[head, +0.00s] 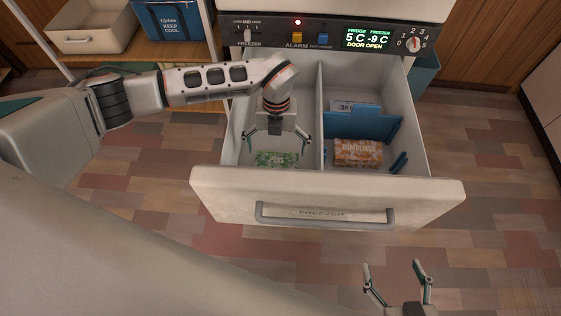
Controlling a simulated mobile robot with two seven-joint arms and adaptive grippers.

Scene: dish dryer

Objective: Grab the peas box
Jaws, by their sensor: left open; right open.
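The peas box (277,159) is a green and white pack. It lies in the left compartment of the open freezer drawer (328,196), near the drawer's front wall. My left gripper (276,149) hangs down into that compartment, open, with its two fingers spread above and on either side of the peas box. I cannot tell if the fingers touch it. My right gripper (393,268) is open and empty at the bottom of the head view, in front of the drawer.
An orange dumplings box (358,152) and a blue divider (362,124) are in the right compartment, past a central wall (320,110). The control panel (320,35) is above the drawer. A shelf with a cream bin (90,28) and a blue cooler (170,25) stands at left.

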